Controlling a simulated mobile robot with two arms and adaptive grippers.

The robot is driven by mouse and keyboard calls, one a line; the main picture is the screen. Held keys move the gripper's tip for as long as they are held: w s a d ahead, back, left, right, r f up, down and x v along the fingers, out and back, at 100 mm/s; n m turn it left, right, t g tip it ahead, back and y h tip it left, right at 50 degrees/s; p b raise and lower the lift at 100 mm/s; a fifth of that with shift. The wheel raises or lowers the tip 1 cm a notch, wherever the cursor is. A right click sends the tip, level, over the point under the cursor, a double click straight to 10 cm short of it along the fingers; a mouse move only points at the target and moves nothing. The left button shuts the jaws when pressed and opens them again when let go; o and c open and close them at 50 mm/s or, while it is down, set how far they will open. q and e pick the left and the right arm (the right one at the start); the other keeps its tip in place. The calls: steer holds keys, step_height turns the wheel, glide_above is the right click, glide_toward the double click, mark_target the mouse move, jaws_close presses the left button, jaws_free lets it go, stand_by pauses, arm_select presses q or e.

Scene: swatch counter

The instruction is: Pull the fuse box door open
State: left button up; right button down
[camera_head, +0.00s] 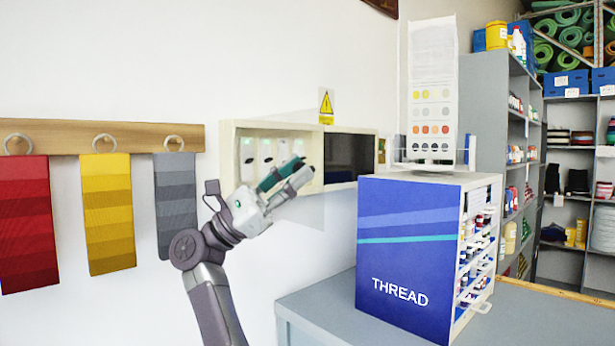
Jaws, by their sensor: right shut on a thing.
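The fuse box (228,160) is a cream frame on the white wall. White switches show in its left part and a dark panel (350,157) in its right part. A faint see-through door (308,214) seems to stand out from the box, with its free edge left of the dark panel. How far it is open is hard to tell. My right gripper (303,172), with one teal and one pale grey finger, is at the door near that edge and is shut on it. The exact contact is hidden by the fingers. My left gripper is not in view.
A blue thread cabinet (405,250) stands on the grey counter (325,308), close to the box's lower right. A colour card (432,95) stands on it. Red, yellow and grey swatches (108,215) hang left of my arm. Shelves (498,90) fill the right.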

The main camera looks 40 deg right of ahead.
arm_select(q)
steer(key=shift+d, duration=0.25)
arm_select(e)
steer(key=shift+w+a+f+m+g+y, duration=0.1)
steer(key=shift+a+m+g+y, duration=0.35)
steer(key=shift+a+g, duration=0.4)
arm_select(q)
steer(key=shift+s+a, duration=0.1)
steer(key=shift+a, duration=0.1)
arm_select(e)
steer(key=shift+a, duration=0.15)
steer(key=c, duration=0.9)
jaws_free()
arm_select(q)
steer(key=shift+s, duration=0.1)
